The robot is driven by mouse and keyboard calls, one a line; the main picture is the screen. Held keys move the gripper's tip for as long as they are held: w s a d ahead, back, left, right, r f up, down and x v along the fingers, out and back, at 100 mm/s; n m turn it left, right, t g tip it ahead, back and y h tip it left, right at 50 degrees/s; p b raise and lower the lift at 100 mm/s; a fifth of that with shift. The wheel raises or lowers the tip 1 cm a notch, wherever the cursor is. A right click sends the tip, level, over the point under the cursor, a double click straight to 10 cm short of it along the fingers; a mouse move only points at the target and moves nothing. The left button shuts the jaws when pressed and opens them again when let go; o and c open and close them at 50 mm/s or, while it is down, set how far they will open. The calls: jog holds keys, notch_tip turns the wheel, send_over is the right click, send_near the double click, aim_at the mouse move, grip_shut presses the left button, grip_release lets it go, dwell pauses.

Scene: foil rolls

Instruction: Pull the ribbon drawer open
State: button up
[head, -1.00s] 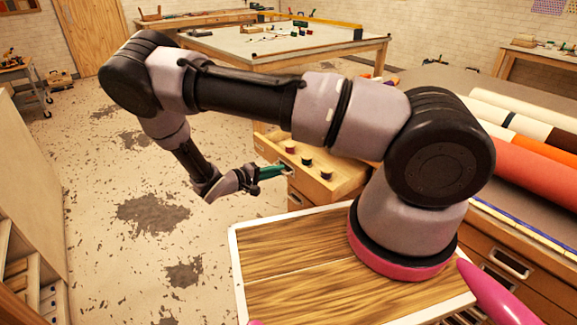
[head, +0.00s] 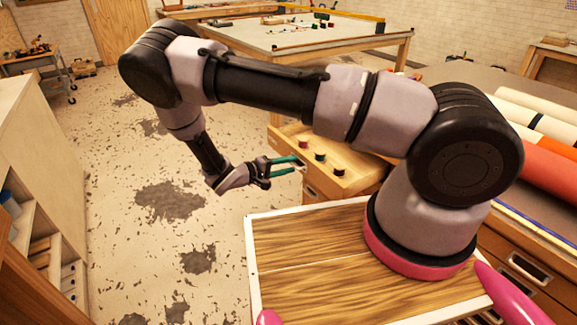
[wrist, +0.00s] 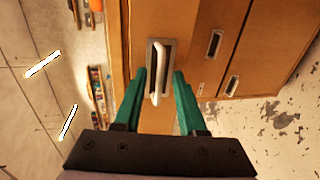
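The ribbon drawer (head: 352,178) stands pulled out from the wooden cabinet in the head view, with three small dark spools (head: 320,156) inside. My gripper (head: 297,164), with teal fingers, is in front of the drawer face. The fingers are spread apart and empty. In the wrist view a pale bar handle (wrist: 158,72) on a wooden front shows between and just beyond the open fingertips of my gripper (wrist: 159,80). The handle does not appear gripped. In the head view, my gripper hides part of the drawer front.
More drawers with recessed handles (head: 528,268) are in the cabinet below the worktop. Large rolls (head: 545,140) lie on the worktop at right. A pale shelf unit (head: 40,180) stands at left. Open floor (head: 130,240) lies between. A big table (head: 270,40) stands behind.

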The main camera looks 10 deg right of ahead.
jog(key=v, duration=1)
jog(key=shift+s+a, duration=0.2)
jog(key=shift+a, duration=0.15)
jog(key=shift+r, duration=0.1)
jog(key=s+d+r+m+g+y, duration=0.1)
jog(key=d+r+m+g+y, duration=0.35)
jog(key=r, duration=0.95)
jog(key=s+d+r+m+g+y, duration=0.15)
jog(key=d+r+y, duration=0.55)
jog(key=r, duration=0.8)
jog(key=s+d+r+m+t+y, duration=0.1)
jog(key=s+d+r+t+y, duration=0.1)
jog(key=s+r, duration=0.4)
jog(key=s+d+r+m+t+y, duration=0.1)
jog(key=s+d+r+t+y, duration=0.2)
jog(key=r, duration=0.8)
jog(key=s+d+t, duration=0.2)
jog(key=s, duration=0.1)
jog(key=shift+s+d+m, duration=0.3)
jog(key=shift+s+d, duration=0.05)
jog(key=shift+d, duration=0.05)
